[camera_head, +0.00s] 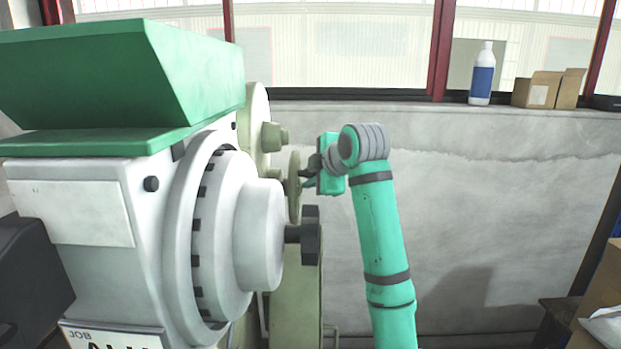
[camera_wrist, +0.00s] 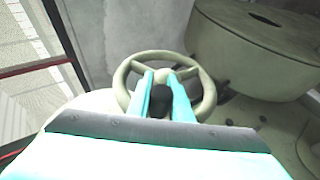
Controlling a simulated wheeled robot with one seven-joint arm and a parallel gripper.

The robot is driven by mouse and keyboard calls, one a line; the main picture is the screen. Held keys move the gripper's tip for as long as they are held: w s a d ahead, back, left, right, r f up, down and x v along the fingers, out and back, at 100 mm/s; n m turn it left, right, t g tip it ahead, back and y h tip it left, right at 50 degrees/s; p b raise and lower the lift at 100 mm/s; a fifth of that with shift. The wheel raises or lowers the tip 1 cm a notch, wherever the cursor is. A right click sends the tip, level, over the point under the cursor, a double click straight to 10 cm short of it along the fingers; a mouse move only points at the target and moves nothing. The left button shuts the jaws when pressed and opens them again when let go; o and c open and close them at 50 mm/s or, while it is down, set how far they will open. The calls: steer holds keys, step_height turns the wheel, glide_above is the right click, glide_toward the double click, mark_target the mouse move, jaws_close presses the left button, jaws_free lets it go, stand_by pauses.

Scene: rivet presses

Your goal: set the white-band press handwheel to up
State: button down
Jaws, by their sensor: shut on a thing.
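The handwheel (camera_wrist: 208,98) is a cream spoked wheel with a pale hub and a dark knob (camera_wrist: 160,101). Two spokes show, one towards the upper left and one towards the right; the lower part is hidden by my fingers. In the head view the handwheel (camera_head: 294,186) is seen nearly edge-on, on a pale olive press (camera_head: 258,110) behind the nearer machine. My gripper (camera_head: 308,180) reaches it from the right. In the wrist view my gripper (camera_wrist: 163,86) has its teal fingers on either side of the dark knob, shut on it. I see no white band clearly.
A large white press with a green hopper (camera_head: 200,75) fills the left foreground; its dark knob (camera_head: 311,236) juts out below my gripper. A bottle (camera_head: 482,75) and a cardboard box (camera_head: 537,92) stand on the window ledge. The wall area right of my arm is clear.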

steer(key=shift+r, duration=0.15)
steer(key=c, duration=1.6)
jaws_free()
steer(key=v, duration=1)
steer(key=shift+s+d+r, duration=0.1)
steer(key=shift+s+d, duration=0.05)
steer(key=shift+s, duration=0.15)
steer(key=shift+w, duration=0.1)
